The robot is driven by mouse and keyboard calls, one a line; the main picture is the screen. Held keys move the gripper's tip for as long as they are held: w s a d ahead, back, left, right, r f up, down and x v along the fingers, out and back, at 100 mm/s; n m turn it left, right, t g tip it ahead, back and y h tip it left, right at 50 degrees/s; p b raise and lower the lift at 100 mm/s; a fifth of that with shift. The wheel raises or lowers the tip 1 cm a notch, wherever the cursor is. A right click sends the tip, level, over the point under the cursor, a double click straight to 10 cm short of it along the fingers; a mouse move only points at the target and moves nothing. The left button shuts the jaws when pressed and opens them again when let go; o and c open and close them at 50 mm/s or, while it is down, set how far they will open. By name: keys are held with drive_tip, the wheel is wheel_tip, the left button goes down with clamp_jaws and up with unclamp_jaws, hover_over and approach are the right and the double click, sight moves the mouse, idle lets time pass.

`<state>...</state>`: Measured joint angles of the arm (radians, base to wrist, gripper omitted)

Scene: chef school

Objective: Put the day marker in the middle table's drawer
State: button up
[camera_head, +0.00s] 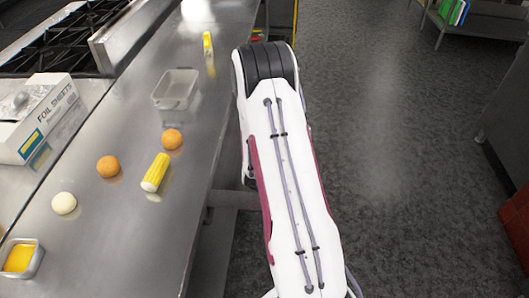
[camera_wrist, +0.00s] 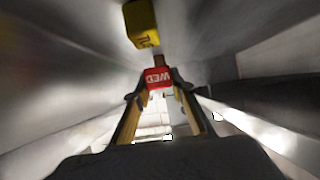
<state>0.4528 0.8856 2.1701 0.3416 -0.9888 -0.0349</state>
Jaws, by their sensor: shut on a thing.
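A red day marker with the letters WED (camera_wrist: 158,77) is between the fingertips of my gripper (camera_wrist: 158,90) in the wrist view. My gripper is shut on it. A yellow day marker with partly readable dark letters (camera_wrist: 141,22) lies beyond it, a little to the left and apart from the fingers. Grey metal surfaces lie around both, like the floor and walls of a drawer, but I cannot tell for sure. In the head view my arm hides the gripper, the held marker and any drawer.
The head view shows a steel table (camera_head: 120,225) with a corn cob (camera_head: 155,172), round foods, a metal pan (camera_head: 175,88), a small yellow item (camera_head: 208,43) and a foil box (camera_head: 42,117). Open dark floor (camera_head: 385,140) lies to the right.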

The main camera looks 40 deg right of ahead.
drive_tip(key=shift+f, duration=2.1)
drive_tip(key=shift+f, duration=0.1)
drive_tip(key=o, duration=1)
